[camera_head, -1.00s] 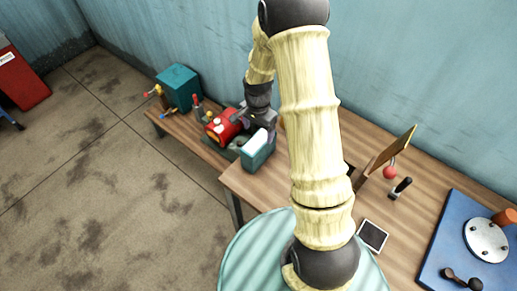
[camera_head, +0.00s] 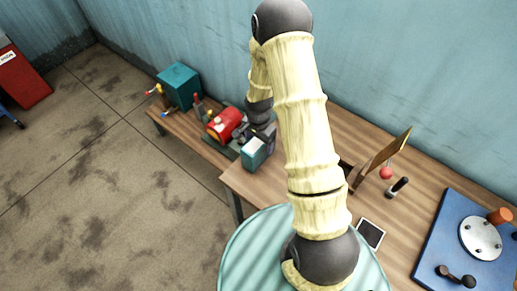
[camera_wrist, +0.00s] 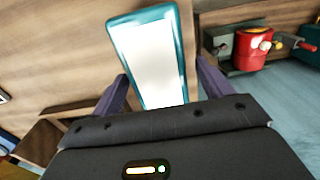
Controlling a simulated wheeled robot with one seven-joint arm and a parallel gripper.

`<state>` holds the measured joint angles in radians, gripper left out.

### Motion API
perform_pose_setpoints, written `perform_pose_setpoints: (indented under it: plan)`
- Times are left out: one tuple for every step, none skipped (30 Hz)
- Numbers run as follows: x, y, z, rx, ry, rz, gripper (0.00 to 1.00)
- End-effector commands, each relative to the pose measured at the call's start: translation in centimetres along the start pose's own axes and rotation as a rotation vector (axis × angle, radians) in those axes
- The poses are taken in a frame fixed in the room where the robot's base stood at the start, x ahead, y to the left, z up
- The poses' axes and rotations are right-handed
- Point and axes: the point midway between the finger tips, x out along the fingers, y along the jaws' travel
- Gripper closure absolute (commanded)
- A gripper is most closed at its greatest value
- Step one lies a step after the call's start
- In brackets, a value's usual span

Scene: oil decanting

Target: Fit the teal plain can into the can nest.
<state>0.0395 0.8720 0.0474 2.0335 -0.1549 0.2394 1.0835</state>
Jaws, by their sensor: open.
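The teal can (camera_head: 254,154), a box shape with a pale top, stands on the wooden bench beside the red machine. In the wrist view the can (camera_wrist: 123,42) shows its large white face and teal rim. My gripper (camera_wrist: 162,72) is open, with one dark purple finger on either side of the can's near end. The left finger appears close to the can's edge; a gap shows at the right finger. In the head view my gripper (camera_head: 265,134) is just behind the can, partly hidden. I cannot tell for certain which thing is the can nest.
A red machine (camera_head: 224,124) stands left of the can, and a teal box with taps (camera_head: 180,87) is farther left. To the right are an upright wooden board (camera_head: 380,157), a tablet (camera_head: 369,234) and a blue board (camera_head: 468,240). My arm covers the bench's middle.

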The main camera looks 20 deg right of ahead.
Motion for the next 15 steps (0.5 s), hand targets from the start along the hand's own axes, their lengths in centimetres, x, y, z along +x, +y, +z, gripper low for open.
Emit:
perform_pose_setpoints:
  plan:
    - [-0.01, -0.01, 0.00, 0.000, 0.000, 0.000, 0.22]
    - [-0.02, -0.01, 0.00, 0.000, 0.000, 0.000, 0.22]
    - [-0.02, -0.01, 0.00, 0.000, 0.000, 0.000, 0.22]
    - [-0.02, -0.01, 0.00, 0.000, 0.000, 0.000, 0.22]
    - [-0.02, -0.01, 0.00, 0.000, 0.000, 0.000, 0.22]
    - [-0.02, -0.02, 0.01, 0.000, 0.000, 0.000, 0.30]
    - [-0.02, -0.01, 0.00, 0.000, 0.000, 0.000, 0.36]
    - [-0.03, -0.01, -0.01, 0.000, 0.000, 0.000, 0.41]
    - [-0.03, 0.01, -0.03, 0.001, 0.000, 0.000, 0.49]
    - [-0.03, 0.02, -0.05, 0.001, 0.000, 0.000, 0.55]
    - [-0.03, 0.03, -0.06, 0.002, 0.000, 0.000, 0.61]
    - [-0.03, 0.04, -0.08, 0.002, 0.000, 0.000, 0.69]
    - [-0.03, 0.05, -0.09, 0.003, 0.000, 0.000, 0.75]
    - [-0.04, 0.05, -0.10, 0.003, 0.000, 0.000, 0.81]
    - [-0.04, 0.06, -0.12, 0.003, 0.000, 0.000, 0.89]
